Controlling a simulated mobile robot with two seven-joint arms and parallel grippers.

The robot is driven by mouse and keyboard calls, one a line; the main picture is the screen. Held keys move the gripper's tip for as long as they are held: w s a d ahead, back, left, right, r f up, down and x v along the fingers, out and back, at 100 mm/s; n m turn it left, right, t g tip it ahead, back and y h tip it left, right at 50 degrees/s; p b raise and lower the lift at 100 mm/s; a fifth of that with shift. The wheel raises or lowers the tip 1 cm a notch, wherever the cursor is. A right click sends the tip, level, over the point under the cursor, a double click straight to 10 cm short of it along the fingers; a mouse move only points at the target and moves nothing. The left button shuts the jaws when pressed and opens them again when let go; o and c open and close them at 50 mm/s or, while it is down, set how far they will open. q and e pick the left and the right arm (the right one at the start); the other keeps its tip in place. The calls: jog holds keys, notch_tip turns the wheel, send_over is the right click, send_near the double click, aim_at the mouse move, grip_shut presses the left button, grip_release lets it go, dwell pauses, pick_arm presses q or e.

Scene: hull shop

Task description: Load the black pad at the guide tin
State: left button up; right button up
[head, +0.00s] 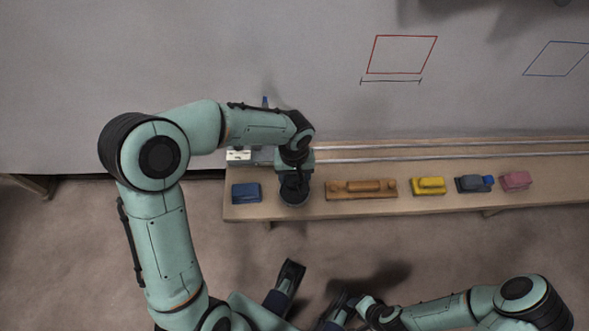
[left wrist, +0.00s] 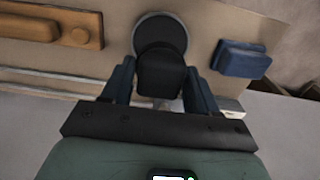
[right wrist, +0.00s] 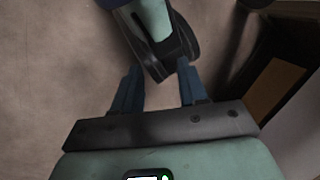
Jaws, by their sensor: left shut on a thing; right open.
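My left gripper (head: 294,178) points down over the left part of the bench. In the left wrist view (left wrist: 160,84) its blue fingers are shut on a black pad (left wrist: 160,74). The guide tin (left wrist: 149,23), round and dark with a grey rim, shows just beyond and below the pad. In the head view the tin (head: 294,203) stands on the bench near its front edge, partly hidden by the gripper. I cannot tell whether pad and tin touch. My right gripper (right wrist: 160,68) is open and low, away from the bench, with part of my own body beyond its fingers.
On the bench (head: 310,208) are a blue block (head: 246,193), a wooden handled board (head: 361,189), a yellow block (head: 428,186), a grey-and-blue one (head: 474,184) and a pink one (head: 516,181). Rails (head: 400,157) run behind. The grey wall bears a red outline (head: 402,73).

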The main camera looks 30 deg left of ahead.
pick_arm(q)
jog(key=b, duration=0.3)
send_over(294, 192)
notch_tip(294, 192, down, 5)
jog(key=shift+w+r, duration=0.1)
jog(key=shift+f, duration=0.4)
pick_arm(e)
jog(key=w+d+f+t+h, duration=0.1)
jog(key=w+d+f+t, duration=0.1)
jog(key=w+f, duration=0.2)
jog(key=shift+w+d+f, duration=0.2)
jog(key=shift+w+d, duration=0.2)
jog(key=shift+w, duration=0.45)
pick_arm(q)
jog(key=shift+f+b, duration=0.55)
jog(key=shift+b, duration=0.2)
pick_arm(e)
jog(key=shift+f, duration=0.55)
pick_arm(q)
jog(key=shift+r+p, duration=2.4)
jog(key=shift+r, duration=1.25)
pick_arm(e)
notch_tip(294, 192, up, 6)
jog(key=shift+f, duration=0.2)
